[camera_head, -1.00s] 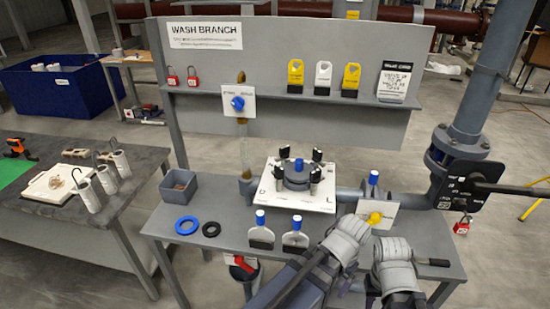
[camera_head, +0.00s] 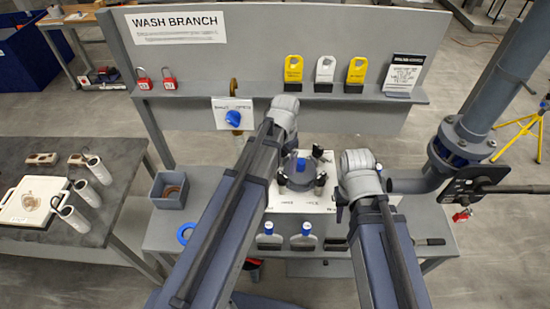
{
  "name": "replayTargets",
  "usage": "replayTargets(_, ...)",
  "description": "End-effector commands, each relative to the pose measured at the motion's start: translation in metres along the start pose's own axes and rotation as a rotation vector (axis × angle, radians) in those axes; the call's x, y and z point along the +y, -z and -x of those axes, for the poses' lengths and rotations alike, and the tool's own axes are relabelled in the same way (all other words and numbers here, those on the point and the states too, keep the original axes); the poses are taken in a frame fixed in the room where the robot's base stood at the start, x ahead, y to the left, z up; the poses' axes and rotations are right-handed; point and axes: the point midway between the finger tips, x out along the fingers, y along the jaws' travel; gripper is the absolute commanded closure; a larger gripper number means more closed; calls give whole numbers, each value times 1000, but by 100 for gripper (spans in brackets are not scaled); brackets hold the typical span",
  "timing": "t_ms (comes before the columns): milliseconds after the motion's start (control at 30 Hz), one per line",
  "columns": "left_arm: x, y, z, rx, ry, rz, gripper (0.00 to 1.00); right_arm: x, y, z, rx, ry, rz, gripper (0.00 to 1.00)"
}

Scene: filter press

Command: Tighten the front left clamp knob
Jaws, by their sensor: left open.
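The filter housing (camera_head: 300,172) stands on a white plate (camera_head: 292,203) on the bench, with a blue cap (camera_head: 301,164) on top. Black clamp knobs surround it. The front left clamp knob (camera_head: 282,181) is partly visible beside my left arm; the front right knob (camera_head: 320,181) and back right knob (camera_head: 318,151) show clearly. The back left knob is hidden by my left arm. My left gripper (camera_head: 288,148) is over the housing's back left side, open, its fingers mostly hidden by the arm. My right gripper (camera_head: 342,204) is right of the housing; its fingers are mostly hidden.
Two blue-capped grey pieces (camera_head: 268,237) stand along the bench front. A grey bin (camera_head: 170,190) and a blue ring (camera_head: 186,233) are at left. A pipe (camera_head: 465,140) with a black lever rises at right. The back panel (camera_head: 270,60) holds tags and padlocks.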

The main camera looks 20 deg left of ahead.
Motion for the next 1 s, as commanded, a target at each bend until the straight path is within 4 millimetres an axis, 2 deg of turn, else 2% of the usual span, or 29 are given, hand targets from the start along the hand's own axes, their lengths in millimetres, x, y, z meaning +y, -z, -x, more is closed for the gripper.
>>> replayTargets(367, -1, 0, -8, 1, 0, -1, 12, -1, 1, -8, 0, 0, -1, 63)
replayTargets(833, -1, 0, -63, 1, 0, -1, 12, -6, 4, -63, 3, 0, -5, 63)
replayTargets(1000, -1, 0, -77, 1, 0, -1, 12, -7, 5, -76, 3, -1, -2, 63)
